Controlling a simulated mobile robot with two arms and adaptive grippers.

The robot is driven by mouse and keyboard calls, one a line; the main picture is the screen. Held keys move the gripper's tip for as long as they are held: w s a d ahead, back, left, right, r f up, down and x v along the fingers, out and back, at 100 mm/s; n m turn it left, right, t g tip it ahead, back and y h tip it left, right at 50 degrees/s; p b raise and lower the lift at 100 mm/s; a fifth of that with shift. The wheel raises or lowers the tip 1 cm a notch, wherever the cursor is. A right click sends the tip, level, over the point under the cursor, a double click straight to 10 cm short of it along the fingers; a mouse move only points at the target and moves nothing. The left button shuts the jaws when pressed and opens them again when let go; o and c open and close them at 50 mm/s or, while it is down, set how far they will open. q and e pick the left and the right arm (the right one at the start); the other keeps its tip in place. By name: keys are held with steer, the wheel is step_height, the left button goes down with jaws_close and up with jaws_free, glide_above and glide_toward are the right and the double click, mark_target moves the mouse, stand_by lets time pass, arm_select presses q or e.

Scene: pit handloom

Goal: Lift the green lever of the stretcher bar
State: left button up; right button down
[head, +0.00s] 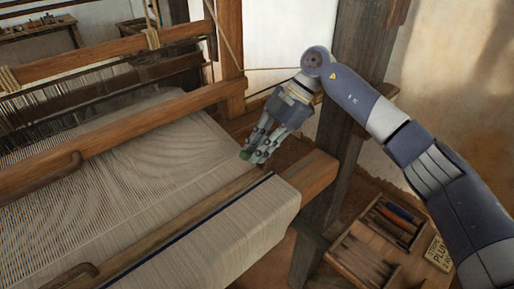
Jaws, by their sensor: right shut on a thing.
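My right gripper (256,151) reaches down from the upper right, over the right edge of the pale woven cloth (150,160). Its fingers are closed together, and a small dark green piece (245,155), which looks like the green lever, shows at their tips. The fingers hide most of it, so its tilt cannot be told. A long wooden bar (190,217) with a dark blue line beside it lies across the cloth, below the gripper; it looks like the stretcher bar. Whether the green piece joins it cannot be seen. My left gripper is not in view.
The loom's wooden beam (130,132) crosses above the cloth at the left. A dark upright post (352,75) stands behind my right arm. The front beam's end (312,174) juts out below the gripper. A wooden tool tray (362,262) sits at the lower right.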

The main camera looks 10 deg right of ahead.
steer(key=shift+r, duration=0.1)
steer(key=c, duration=1.5)
jaws_free()
steer(key=v, duration=0.7)
steer(key=shift+d+r, duration=0.15)
steer(key=shift+d, duration=0.1)
